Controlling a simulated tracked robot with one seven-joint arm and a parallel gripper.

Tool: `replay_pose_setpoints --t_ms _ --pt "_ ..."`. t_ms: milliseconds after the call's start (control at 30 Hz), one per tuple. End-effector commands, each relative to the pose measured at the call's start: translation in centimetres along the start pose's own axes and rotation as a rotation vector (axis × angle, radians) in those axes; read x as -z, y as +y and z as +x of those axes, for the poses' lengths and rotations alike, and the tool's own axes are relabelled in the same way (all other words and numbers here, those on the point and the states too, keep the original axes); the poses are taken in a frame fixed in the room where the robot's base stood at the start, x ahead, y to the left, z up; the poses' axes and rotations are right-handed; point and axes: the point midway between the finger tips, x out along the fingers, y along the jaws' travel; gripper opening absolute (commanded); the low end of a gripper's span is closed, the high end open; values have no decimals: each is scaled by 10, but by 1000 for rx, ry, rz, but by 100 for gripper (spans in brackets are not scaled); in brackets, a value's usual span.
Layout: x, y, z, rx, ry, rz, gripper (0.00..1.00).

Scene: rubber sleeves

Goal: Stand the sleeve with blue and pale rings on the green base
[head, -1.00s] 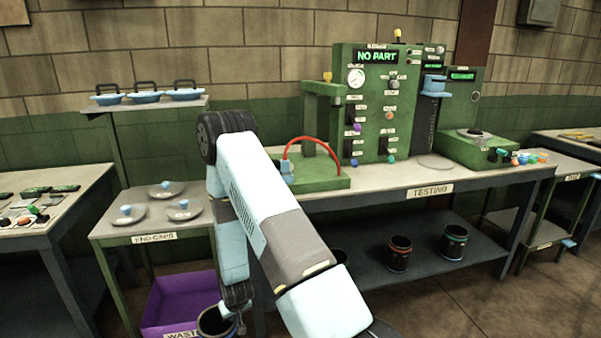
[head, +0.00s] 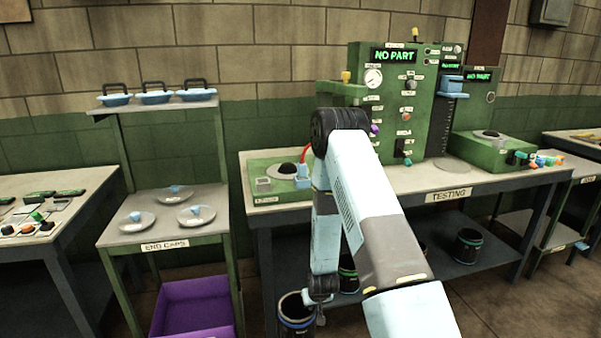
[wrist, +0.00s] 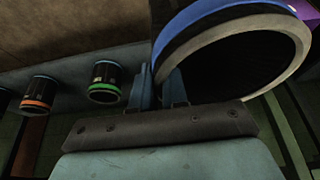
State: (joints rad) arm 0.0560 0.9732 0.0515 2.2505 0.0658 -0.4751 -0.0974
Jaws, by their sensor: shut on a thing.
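A black sleeve with a blue ring and a pale ring (head: 297,318) is held low, in front of the testing bench's left end. It looks roughly upright, open end up. In the wrist view the same sleeve (wrist: 235,45) fills the upper right. My gripper (head: 320,297) is shut on the sleeve's wall; the fingers (wrist: 158,85) meet its edge in the wrist view. A green base (head: 262,198) with a black dome stands on the bench's left end, partly behind my arm. A second green base (head: 490,155) with a dome on a round plate stands at the bench's right.
The testing bench (head: 448,196) has a lower shelf with other ringed sleeves (head: 467,247), some partly hidden by my arm. A purple bin (head: 190,308) lies under the end-caps table (head: 165,246). The tall green tester (head: 420,95) stands behind my arm.

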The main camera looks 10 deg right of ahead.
Motion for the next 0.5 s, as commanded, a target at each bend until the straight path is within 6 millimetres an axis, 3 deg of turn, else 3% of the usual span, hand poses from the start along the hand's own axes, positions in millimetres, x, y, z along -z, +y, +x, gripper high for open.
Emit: replay_pose_setpoints --t_ms 500 --pt "6 0 -3 1 3 -4 0"
